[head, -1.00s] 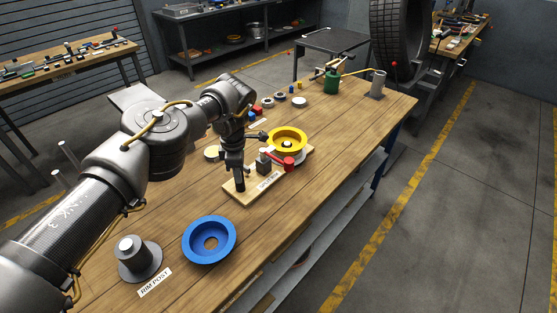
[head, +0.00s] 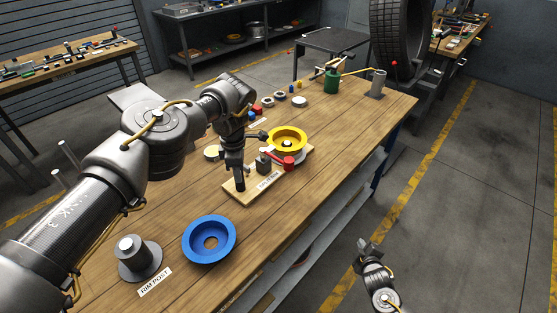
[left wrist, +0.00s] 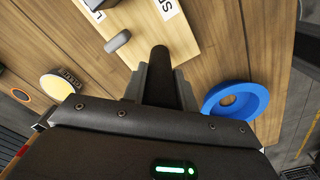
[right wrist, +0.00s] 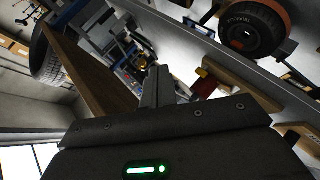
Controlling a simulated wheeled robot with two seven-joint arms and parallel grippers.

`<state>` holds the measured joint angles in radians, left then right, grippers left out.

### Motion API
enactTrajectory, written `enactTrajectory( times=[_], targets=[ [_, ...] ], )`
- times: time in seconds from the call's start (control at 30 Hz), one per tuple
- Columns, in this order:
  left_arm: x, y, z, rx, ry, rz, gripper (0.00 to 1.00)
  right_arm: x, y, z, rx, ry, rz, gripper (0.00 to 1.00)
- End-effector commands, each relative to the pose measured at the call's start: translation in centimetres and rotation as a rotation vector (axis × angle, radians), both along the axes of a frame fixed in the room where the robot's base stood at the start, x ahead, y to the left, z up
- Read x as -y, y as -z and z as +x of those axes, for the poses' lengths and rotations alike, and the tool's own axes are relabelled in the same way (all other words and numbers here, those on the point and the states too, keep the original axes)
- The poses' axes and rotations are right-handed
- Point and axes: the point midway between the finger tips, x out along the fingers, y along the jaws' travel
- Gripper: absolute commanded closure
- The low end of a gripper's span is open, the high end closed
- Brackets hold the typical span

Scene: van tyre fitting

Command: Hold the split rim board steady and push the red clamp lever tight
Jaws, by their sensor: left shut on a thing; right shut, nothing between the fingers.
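The split rim board (head: 239,196) is a pale wooden plate lying on the workbench; it also shows in the left wrist view (left wrist: 184,40). A yellow rim (head: 287,137) sits at its far end. The red clamp lever (head: 288,162) has a red end beside the rim, on its near side, next to a dark block. My left gripper (head: 239,176) is shut on the black upright handle (left wrist: 160,60) at the board's near end. My right gripper (head: 366,246) is shut and empty, out over the floor beyond the bench's right edge, well apart from the lever.
A blue rim (head: 209,240) and the rim post (head: 140,258) stand at the near end of the bench (head: 345,125). A green can (head: 331,82) and small parts stand at the far end. Bare bench top lies right of the board.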

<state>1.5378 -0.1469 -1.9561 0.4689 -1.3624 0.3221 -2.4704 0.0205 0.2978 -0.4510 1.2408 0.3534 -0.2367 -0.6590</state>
Motion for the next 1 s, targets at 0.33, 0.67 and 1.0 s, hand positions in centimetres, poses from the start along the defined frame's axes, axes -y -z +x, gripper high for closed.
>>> enactTrajectory(
  times=[0.33,0.67,1.0],
  targets=[
    [0.0,0.0,0.0,0.000,-0.001,0.000,1.00,-1.7,-16.7,8.5,0.324,-0.124,-0.238,1.00],
    [0.0,0.0,0.0,0.000,-0.001,0.000,1.00,-4.8,-33.7,11.1,0.613,-0.187,-0.466,1.00],
    [0.0,0.0,0.0,0.001,0.000,0.000,1.00,-18.5,-39.3,13.3,0.345,-0.443,-0.543,1.00]
  ],
)
